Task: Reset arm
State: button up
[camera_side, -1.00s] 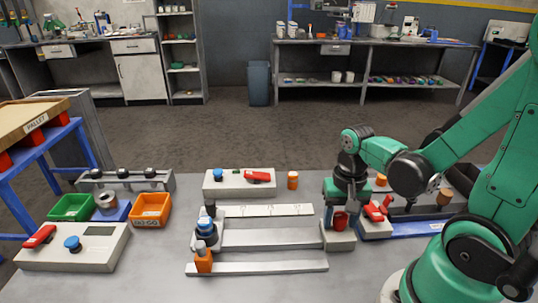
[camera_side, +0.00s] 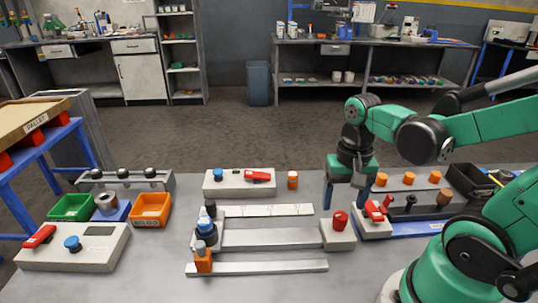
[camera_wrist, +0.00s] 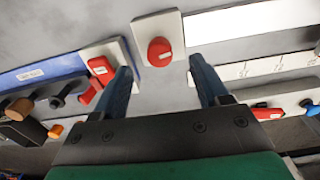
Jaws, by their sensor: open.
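My gripper (camera_side: 345,196) is open and empty, with its two blue fingers pointing down. It hangs above the table near the light block with the red knob (camera_side: 340,219). In the wrist view the open fingers (camera_wrist: 163,75) have the red knob (camera_wrist: 160,51) beyond them, in the gap and apart from both. The block under the knob (camera_wrist: 146,27) is clear of the fingers. A red handle (camera_side: 375,211) on a white block stands close to the right of the gripper.
Light rails (camera_side: 270,237) lie left of the gripper, with a blue-and-orange fixture (camera_side: 204,245) at their left end. A white box (camera_side: 240,190) with a blue button and red switch stands behind. Right is a blue-based rack (camera_side: 415,228) with orange knobs. Green (camera_side: 72,214) and orange (camera_side: 150,216) bins stand left.

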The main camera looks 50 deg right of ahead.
jog(key=shift+r, duration=0.4)
jog(key=w+a+r+n+t, duration=0.5)
jog(key=w+a+n+t, duration=0.1)
jog(key=n, duration=0.3)
jog(key=shift+w+a+t, duration=0.2)
jog(key=shift+w+t, duration=0.25)
jog(key=shift+t, duration=0.15)
